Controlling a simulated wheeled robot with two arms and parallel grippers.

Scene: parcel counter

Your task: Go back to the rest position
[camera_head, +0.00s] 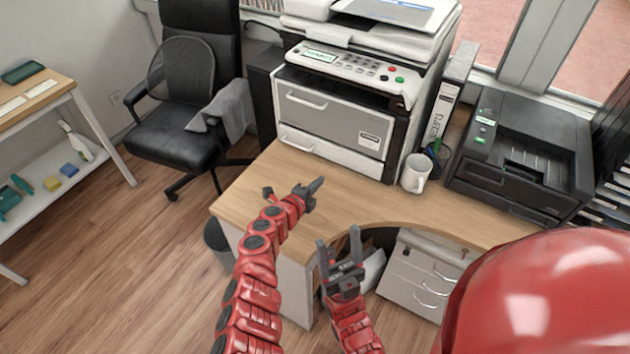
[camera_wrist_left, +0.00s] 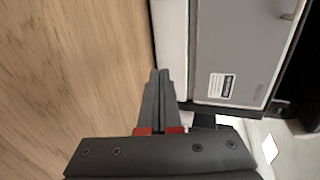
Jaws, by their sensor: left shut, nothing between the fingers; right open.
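My left gripper (camera_head: 314,187) is above the wooden desk (camera_head: 238,194), in front of the large copier (camera_head: 335,108). Its fingers are shut with nothing between them. The left wrist view shows the two closed fingertips (camera_wrist_left: 158,76) side by side, with the desk surface to the left and the copier's front (camera_wrist_left: 235,50) to the right. My right gripper (camera_head: 339,243) is lower in the head view, in front of the desk's curved edge. Its two fingers point up, apart and empty.
A white mug (camera_head: 416,173), a pen cup (camera_head: 437,156), a binder (camera_head: 441,112) and a black printer (camera_head: 525,150) stand right of the copier. White drawers (camera_head: 410,276) sit under the desk. A black chair (camera_head: 180,120) stands behind left. Wooden floor (camera_head: 110,270) is clear at left.

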